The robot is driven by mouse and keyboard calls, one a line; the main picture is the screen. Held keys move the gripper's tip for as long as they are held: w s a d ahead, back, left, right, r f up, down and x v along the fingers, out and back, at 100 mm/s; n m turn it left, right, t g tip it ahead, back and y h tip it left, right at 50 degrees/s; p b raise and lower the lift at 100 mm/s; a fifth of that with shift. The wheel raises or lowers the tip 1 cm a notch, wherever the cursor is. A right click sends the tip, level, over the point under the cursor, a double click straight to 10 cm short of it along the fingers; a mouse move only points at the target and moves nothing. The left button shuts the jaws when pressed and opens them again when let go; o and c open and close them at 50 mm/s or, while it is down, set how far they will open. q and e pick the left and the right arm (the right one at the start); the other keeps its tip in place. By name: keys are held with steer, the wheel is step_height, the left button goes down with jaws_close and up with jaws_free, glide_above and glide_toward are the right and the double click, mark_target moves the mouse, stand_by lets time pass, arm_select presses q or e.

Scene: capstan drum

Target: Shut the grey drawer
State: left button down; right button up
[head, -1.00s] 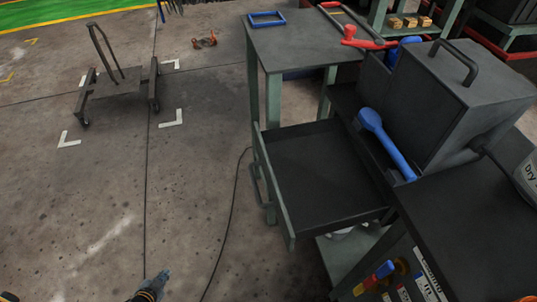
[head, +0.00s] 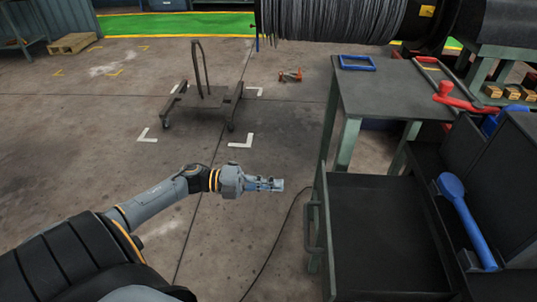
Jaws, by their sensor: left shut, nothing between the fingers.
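The grey drawer (head: 388,240) is pulled out toward the left from the dark workbench at the right of the head view. It looks empty. Its green-grey front panel (head: 327,235) faces left and carries a dark bar handle (head: 309,230). My left gripper (head: 276,185) is shut and empty. It points right and shows to the left of the drawer front, with a gap between them in the picture. My right gripper is out of view.
A table (head: 395,88) with a blue frame (head: 357,62) stands behind the drawer. A blue long-handled tool (head: 467,222) and a red crank (head: 457,97) are at the right. A cart (head: 203,98) stands on the floor behind my left arm.

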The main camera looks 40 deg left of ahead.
mark_target(394, 199)
arm_select(q)
steer(key=p+x, duration=0.1)
steer(key=x, duration=0.7)
steer(key=shift+r+p, duration=0.1)
steer(key=shift+p, duration=0.2)
steer(key=shift+w+d, duration=0.4)
steer(key=shift+d, duration=0.05)
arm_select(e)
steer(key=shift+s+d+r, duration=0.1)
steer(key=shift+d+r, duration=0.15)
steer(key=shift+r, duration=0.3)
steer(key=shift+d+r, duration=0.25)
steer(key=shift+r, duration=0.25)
arm_select(q)
steer(key=b+x, duration=0.2)
steer(key=x, duration=0.9)
steer(key=b+x, duration=0.2)
steer(key=x, duration=1)
steer(key=shift+w+d+f, duration=0.15)
steer(key=shift+d+f, duration=0.05)
steer(key=shift+f, duration=0.05)
steer(key=shift+w+d, duration=0.15)
steer(key=shift+d, duration=0.05)
steer(key=shift+r, duration=0.2)
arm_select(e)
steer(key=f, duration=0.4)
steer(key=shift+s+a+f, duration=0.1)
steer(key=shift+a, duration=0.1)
arm_select(q)
steer(key=shift+d, duration=0.1)
